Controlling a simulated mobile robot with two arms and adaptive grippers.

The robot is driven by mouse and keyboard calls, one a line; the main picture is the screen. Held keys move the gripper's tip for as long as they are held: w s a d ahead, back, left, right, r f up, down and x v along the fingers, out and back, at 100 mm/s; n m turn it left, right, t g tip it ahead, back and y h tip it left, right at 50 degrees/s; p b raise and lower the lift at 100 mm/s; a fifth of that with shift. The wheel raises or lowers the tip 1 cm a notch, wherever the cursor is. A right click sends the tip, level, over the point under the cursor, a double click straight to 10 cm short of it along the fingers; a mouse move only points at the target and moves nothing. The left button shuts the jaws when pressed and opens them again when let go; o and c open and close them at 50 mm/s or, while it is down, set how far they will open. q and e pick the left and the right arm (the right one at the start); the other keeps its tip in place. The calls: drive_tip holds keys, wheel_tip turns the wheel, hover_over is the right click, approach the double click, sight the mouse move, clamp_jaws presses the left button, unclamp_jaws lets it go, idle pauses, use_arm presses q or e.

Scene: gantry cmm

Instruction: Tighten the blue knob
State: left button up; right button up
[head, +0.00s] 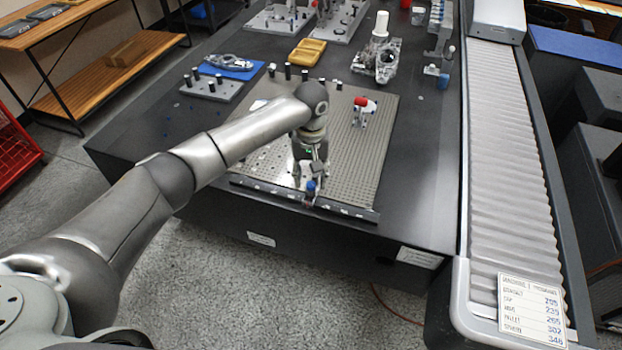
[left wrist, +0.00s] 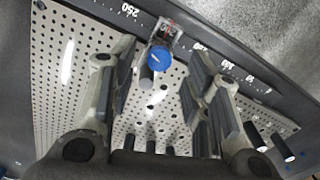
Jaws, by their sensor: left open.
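The blue knob (head: 311,186) sits at the front edge of the perforated plate (head: 365,165) in the head view. In the left wrist view the blue knob (left wrist: 159,58) is round and faces the camera, on a small clear-and-metal block (left wrist: 167,33) beside the numbered scale. My left gripper (head: 310,174) points down over the plate's front edge, close to the knob. In the left wrist view its two fingers (left wrist: 160,72) are spread, with the knob between them in the picture. I cannot tell whether either finger touches it. My right gripper is not in view.
A red-topped clamp (head: 361,104) stands on the plate to the right. Black posts (head: 288,71) line its back edge. A yellow tray (head: 307,52), a blue mat with a metal part (head: 232,65) and a white-topped fixture (head: 381,48) lie behind. A covered rail (head: 497,130) borders the right.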

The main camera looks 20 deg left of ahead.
sight(311, 185)
use_arm(q)
drive_tip(key=shift+f, duration=1.15)
drive_tip(key=shift+c, duration=1)
clamp_jaws()
drive_tip(key=shift+r+p, duration=0.25)
drive_tip(key=shift+p, duration=0.4)
drive_tip(key=shift+m, duration=0.4)
drive_tip(key=shift+f+p, duration=0.2)
drive_tip(key=shift+p, duration=0.1)
